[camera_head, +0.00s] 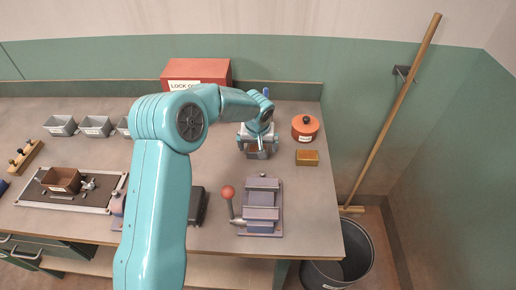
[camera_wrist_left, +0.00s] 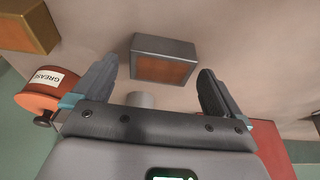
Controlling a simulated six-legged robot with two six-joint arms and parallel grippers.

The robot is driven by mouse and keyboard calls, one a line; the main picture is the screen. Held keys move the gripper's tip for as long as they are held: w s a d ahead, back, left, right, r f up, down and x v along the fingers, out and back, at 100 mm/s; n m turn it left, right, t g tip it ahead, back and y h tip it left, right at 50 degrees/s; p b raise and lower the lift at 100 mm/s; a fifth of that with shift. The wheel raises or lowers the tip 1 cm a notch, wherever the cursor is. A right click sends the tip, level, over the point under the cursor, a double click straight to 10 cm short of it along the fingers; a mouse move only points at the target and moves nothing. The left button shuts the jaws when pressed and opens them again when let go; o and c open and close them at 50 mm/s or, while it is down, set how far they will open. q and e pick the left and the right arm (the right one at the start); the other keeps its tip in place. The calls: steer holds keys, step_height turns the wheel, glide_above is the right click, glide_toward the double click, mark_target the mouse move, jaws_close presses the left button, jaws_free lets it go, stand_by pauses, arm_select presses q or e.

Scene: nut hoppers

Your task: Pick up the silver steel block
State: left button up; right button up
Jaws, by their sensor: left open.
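A metal block (camera_wrist_left: 163,60) with grey edges and a brown-orange face lies on the bench in the left wrist view, which fits the steel block with a coloured reflection. In the head view the block (camera_head: 255,151) shows partly under my left gripper (camera_head: 257,147). My left gripper is open, its two fingers on either side of the block in the wrist view, with gaps to both. I cannot tell its exact height above the block. My right gripper is not in view.
A brass-coloured block (camera_head: 307,157) and an orange grease tin (camera_head: 305,128) are close on the right. A small grey cylinder (camera_wrist_left: 140,99) is near the block. A vise-like fixture (camera_head: 262,207) with a red-knobbed lever stands in front. A red lockout box (camera_head: 197,72) is behind.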

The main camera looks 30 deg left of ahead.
arm_select(q)
steer(key=shift+w+f, duration=0.1)
steer(key=shift+f, duration=0.3)
steer(key=shift+s+r, duration=0.1)
steer(key=shift+s, duration=0.1)
steer(key=shift+a, duration=0.1)
steer(key=shift+c, duration=0.9)
steer(key=shift+w, duration=0.15)
steer(key=c, duration=1.3)
steer(key=shift+c, duration=0.2)
